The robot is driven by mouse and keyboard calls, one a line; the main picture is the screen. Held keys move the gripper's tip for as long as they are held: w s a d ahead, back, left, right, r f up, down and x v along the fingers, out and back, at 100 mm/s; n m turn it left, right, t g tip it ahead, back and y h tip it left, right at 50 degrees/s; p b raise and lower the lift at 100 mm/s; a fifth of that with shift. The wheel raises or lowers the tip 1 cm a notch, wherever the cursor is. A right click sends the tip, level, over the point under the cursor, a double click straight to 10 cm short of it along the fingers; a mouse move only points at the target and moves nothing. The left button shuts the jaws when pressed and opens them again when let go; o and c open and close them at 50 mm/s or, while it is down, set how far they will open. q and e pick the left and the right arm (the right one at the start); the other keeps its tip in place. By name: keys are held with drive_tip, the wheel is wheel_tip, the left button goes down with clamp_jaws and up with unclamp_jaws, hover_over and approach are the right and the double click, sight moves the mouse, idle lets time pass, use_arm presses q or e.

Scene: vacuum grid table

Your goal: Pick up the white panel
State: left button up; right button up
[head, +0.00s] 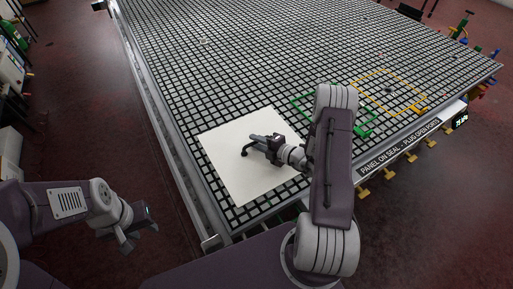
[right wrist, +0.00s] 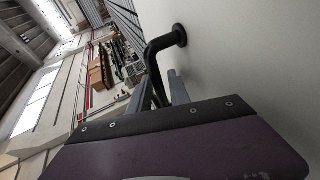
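The white panel (head: 232,178) is a flat square plate lying on the near corner of the black grid table. A black bar handle (right wrist: 153,55) stands out from its face; its end also shows in the head view (head: 246,151). My right gripper (head: 256,144) is low over the middle of the panel, at the handle. In the right wrist view its two grey fingers (right wrist: 162,92) lie on either side of the handle bar. Whether they press on it I cannot tell. My left gripper (head: 140,236) is open and empty, off the table's left side.
The grid table (head: 250,60) is mostly clear beyond the panel. A green outline (head: 305,98) and a yellow outline (head: 358,82) lie right of the panel. Yellow and green parts line the right edge, beside a sign (head: 400,150) reading "PANEL ON SEAL - PLUG OPEN PORTS".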

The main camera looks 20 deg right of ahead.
clamp_jaws()
idle(0.3)
drive_tip(key=shift+r, duration=0.1)
idle(1.0)
